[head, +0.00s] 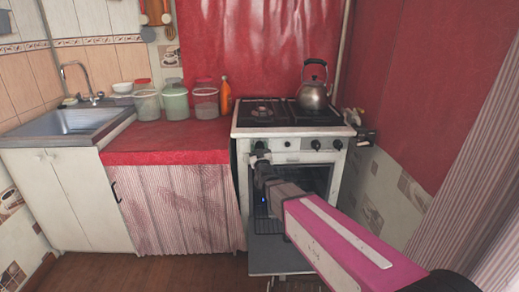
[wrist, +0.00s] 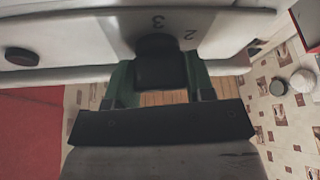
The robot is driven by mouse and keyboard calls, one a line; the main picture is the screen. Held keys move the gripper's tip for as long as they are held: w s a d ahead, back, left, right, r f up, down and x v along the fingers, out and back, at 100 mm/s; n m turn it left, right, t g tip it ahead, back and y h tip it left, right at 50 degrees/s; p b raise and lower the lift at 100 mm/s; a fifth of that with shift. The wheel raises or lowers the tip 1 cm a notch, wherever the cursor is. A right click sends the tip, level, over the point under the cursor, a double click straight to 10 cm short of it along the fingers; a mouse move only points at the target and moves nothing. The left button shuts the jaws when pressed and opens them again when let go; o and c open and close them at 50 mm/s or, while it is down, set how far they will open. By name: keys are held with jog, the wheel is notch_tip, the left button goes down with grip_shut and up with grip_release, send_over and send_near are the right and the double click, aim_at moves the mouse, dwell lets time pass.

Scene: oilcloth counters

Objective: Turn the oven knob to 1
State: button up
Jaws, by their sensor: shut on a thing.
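The white stove (head: 293,132) stands against the red back wall with its knobs along the front panel. My gripper (head: 260,156) is at the left end of that panel. In the wrist view, the green fingers of my gripper (wrist: 160,83) are shut on a black oven knob (wrist: 160,68), one on each side of it. The numbers 3 and 2 show upside down on the panel above the knob. A 1 cannot be made out. In the head view my gripper mostly hides the held knob.
The oven door (head: 283,262) hangs open below the panel. Another knob (wrist: 22,57) shows at the left in the wrist view. A kettle (head: 313,94) stands on the stove top. Jars (head: 176,102) and an orange bottle (head: 225,96) stand on the red counter (head: 165,145) at left.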

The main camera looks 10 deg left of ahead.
jog(key=m+h, duration=0.1)
jog(key=m, duration=0.2)
jog(key=m+h, duration=0.2)
jog(key=m, duration=0.1)
jog(key=shift+m+t, duration=0.3)
jog(key=shift+m, duration=0.1)
jog(key=shift+d+m+h, duration=0.1)
jog(key=shift+m+h, duration=1.3)
jog(key=shift+m, duration=1.4)
jog(key=o, duration=0.6)
jog(key=shift+o, duration=0.2)
jog(key=shift+s, duration=0.1)
jog(key=v, duration=1)
jog(key=shift+s, duration=0.35)
jog(key=shift+s, duration=0.1)
